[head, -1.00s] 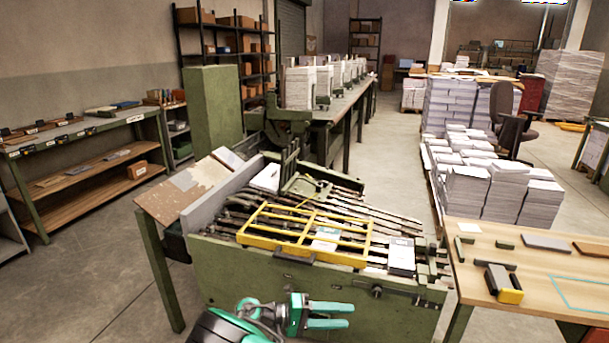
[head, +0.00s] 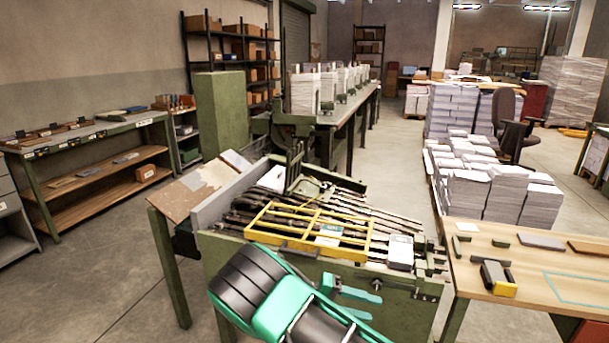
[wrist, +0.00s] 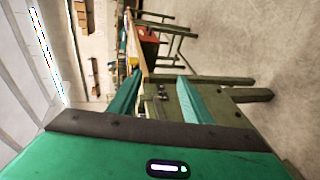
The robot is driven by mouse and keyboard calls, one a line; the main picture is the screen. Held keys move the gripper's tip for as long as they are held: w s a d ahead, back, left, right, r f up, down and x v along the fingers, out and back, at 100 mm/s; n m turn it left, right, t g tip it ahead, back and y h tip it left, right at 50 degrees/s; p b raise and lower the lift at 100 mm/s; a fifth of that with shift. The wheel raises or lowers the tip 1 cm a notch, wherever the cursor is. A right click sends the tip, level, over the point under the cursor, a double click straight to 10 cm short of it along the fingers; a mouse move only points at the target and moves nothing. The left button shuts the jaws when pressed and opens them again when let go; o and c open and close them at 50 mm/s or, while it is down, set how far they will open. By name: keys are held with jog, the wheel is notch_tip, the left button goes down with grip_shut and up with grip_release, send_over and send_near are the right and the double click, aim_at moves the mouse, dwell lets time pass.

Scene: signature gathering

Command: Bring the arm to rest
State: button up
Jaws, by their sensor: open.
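My gripper (head: 364,303) is at the lower middle of the head view, in front of the green machine's near side panel. Its two teal fingers point right and are apart, with nothing seen between them. My green and black forearm covers part of the gripper's body. In the wrist view my gripper (wrist: 160,96) shows as two spread teal fingers, with a green frame beyond them. Whether any part of it touches the machine cannot be told.
The green machine (head: 330,282) carries a yellow guard frame (head: 318,242) over its bars. A wooden table (head: 470,275) with a stapler-like tool (head: 497,278) stands at right. Paper stacks (head: 490,195) stand behind it. Open floor (head: 90,270) lies at left.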

jog(key=s+d+r+m+g+y, duration=0.2)
jog(key=s+d+r+y, duration=0.2)
jog(key=d+r, duration=0.55)
jog(key=s+d+r+m+g+y, duration=0.15)
jog(key=s+d+r+y, duration=0.4)
jog(key=d, duration=0.75)
jog(key=s+d+r+m+t+y, duration=0.1)
jog(key=s+d+r+t+y, duration=0.3)
jog(key=s, duration=0.7)
jog(key=s+a+r+m+y, duration=0.1)
jog(key=s+a+r, duration=0.1)
jog(key=s, duration=1)
jog(key=shift+s+r+t, duration=0.25)
jog(key=shift+s+t, duration=0.1)
jog(key=shift+a, duration=0.1)
jog(key=shift+w+f, duration=0.25)
jog(key=shift+w, duration=0.4)
